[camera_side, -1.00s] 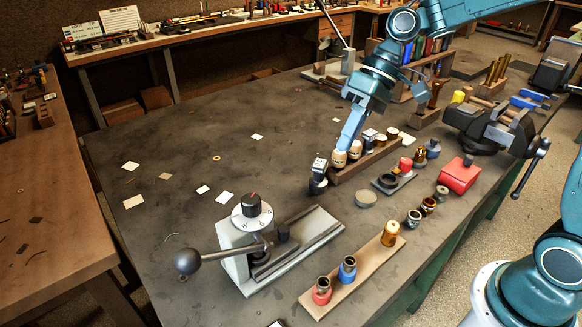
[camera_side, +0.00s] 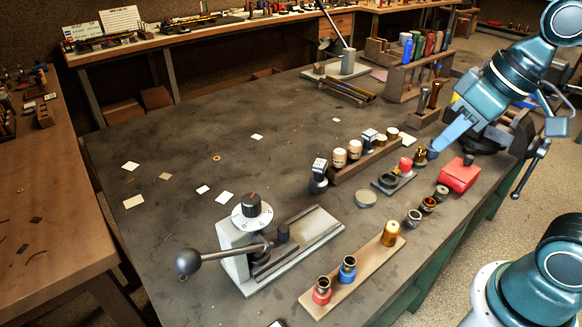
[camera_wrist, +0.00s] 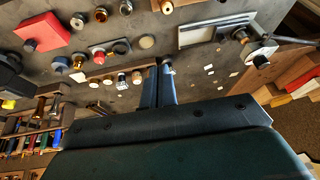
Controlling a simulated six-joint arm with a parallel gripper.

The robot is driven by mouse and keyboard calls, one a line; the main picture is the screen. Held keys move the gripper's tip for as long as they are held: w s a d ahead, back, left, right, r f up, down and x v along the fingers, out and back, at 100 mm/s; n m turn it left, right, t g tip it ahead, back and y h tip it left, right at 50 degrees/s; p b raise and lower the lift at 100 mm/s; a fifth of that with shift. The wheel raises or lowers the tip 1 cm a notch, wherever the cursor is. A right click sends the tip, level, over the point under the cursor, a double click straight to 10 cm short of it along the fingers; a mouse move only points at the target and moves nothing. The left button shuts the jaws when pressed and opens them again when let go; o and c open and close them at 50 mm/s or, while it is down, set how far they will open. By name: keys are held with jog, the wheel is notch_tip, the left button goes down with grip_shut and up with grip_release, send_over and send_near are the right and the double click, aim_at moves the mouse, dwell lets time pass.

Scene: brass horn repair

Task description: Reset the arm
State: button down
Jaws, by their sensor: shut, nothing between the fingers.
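My gripper (camera_side: 437,146) is at the right side of the workbench (camera_side: 130,180) in the side view. Its blue fingers point down and to the left, and in that picture the tips overlap the area near a small amber piece (camera_side: 420,157). Whether they touch anything there cannot be told from this view. In the wrist view the two fingers of my gripper (camera_wrist: 160,70) lie close together with nothing between them. A small dark block with a white marked top (camera_side: 319,172) stands on the bench at the end of a wooden strip (camera_side: 345,178).
A grey lever device with a dial (camera_side: 250,215) stands at the front. A wooden strip with small pots (camera_side: 365,265) lies beside it. A red box (camera_side: 459,175) sits near the right edge. A tool rack (camera_side: 415,75) stands at the back. The bench's left half is mostly clear.

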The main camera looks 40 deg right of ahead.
jog(key=shift+m+t+h, duration=0.3)
jog(key=shift+t+h, duration=0.2)
jog(key=shift+h, duration=0.1)
jog(key=s, duration=0.1)
jog(key=s+d, duration=0.2)
jog(key=s, duration=0.1)
jog(key=shift+s+d+f, duration=0.1)
jog(key=shift+d+f, duration=0.15)
jog(key=shift+f, duration=0.1)
